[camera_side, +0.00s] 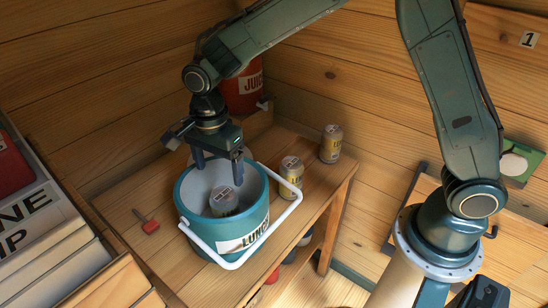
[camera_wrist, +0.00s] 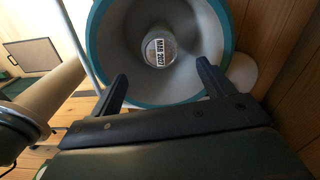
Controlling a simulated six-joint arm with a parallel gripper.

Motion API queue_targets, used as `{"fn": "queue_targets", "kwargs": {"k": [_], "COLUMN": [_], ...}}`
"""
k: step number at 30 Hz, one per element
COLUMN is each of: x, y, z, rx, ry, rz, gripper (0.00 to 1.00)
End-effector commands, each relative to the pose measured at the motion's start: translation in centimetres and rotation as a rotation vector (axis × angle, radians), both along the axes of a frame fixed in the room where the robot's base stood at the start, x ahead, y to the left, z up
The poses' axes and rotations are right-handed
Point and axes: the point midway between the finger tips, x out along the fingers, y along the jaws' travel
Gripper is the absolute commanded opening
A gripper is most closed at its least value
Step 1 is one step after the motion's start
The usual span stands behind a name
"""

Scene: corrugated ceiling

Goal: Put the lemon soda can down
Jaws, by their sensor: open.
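A can (camera_side: 224,203) stands inside the teal lunch bucket (camera_side: 192,232), apparently upright on its floor. Its lower part is hidden by the bucket wall in the side view. In the wrist view the can's printed top (camera_wrist: 160,50) faces me from deep inside the bucket (camera_wrist: 97,35). My gripper (camera_side: 217,172) is open and empty over the bucket's mouth, with the can below and apart from the fingers. The gripper (camera_wrist: 162,70) also shows in the wrist view, its fingers spread across the near rim. Whether this can is lemon soda cannot be read.
Two yellow-labelled cans, one nearer (camera_side: 291,178) and one farther (camera_side: 331,144), stand right of the bucket on the wooden table (camera_side: 122,205). The bucket's white handle (camera_side: 262,238) hangs at its front right. A red juice container (camera_side: 241,92) stands behind.

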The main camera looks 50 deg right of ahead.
Motion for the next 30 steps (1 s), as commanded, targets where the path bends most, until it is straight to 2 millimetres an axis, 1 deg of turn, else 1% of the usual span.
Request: {"fn": "queue_targets", "kwargs": {"k": [5,11,14,18,21,27,30], "x": [-0.4,-1.7,-2.9,-4.9,-6.5,-10.0,-11.9], "y": [-0.8,-3.0,-4.4,-6.5,-7.9,-10.5,-11.7], "z": [1.3,4.7,6.8,9.5,11.1,13.8,14.7], "rx": [0.006,0.016,0.018,0.011,0.001,-0.034,-0.059], "ry": [-0.017,-0.064,-0.095,-0.143,-0.177,-0.243,-0.273], "rz": [0.040,0.165,0.252,0.383,0.476,0.662,0.754], "gripper": [0.81,0.81,0.81,0.81,0.81,0.81,0.81]}}
